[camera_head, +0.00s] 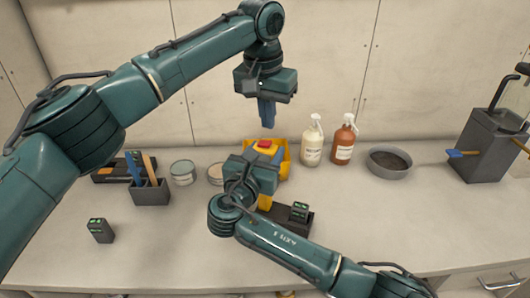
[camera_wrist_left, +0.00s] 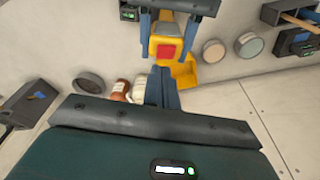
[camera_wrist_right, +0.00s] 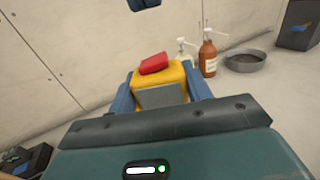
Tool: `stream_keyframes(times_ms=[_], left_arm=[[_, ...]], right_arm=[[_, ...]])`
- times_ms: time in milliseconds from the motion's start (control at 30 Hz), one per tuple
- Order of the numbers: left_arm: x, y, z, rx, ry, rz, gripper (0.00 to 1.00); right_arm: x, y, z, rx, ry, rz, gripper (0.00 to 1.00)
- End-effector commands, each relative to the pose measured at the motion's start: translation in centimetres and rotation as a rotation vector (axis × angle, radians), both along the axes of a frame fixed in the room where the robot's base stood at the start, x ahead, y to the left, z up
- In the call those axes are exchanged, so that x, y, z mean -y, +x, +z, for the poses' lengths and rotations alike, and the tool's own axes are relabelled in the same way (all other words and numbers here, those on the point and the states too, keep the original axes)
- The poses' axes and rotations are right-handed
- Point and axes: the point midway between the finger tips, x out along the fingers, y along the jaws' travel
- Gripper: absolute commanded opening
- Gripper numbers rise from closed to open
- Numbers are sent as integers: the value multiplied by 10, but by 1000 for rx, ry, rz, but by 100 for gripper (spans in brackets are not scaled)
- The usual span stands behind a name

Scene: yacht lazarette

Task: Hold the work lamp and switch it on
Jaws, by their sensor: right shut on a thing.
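The work lamp (camera_head: 265,149) is yellow with a red button on top. The button (camera_wrist_left: 165,51) faces up in the left wrist view. My right gripper (camera_wrist_right: 160,96) is shut on the lamp, one blue finger on each side, with a grey face of the lamp between them. In the head view that gripper hides much of the lamp. My left gripper (camera_head: 266,124) is above the button, pointing down, apart from it. Its fingers (camera_wrist_left: 163,88) are together and empty. Its tip also shows at the top of the right wrist view (camera_wrist_right: 144,4).
A yellow open-looking piece (camera_wrist_left: 184,73) shows beside the lamp. Behind stand a white bottle (camera_head: 312,143), a brown bottle (camera_head: 344,142) and a grey bowl (camera_head: 389,163). Left are tins (camera_head: 182,173), a tool holder (camera_head: 150,192) and a battery (camera_head: 101,231). The front right counter is clear.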

Motion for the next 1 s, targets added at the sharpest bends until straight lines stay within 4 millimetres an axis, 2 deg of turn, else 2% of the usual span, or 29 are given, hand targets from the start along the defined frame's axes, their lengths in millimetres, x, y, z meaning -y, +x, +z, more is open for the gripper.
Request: stream_keyframes(times_ms=[100,300,1000], left_arm=[[1,0,-13,-2,-2,-2,0],[1,0,-22,-1,-1,-2,0],[1,0,-22,1,-1,-2,0]], right_arm=[[0,0,-1,-1,-1,0,17],[0,0,-1,-1,-1,0,17],[0,0,-1,-1,-1,0,17]])
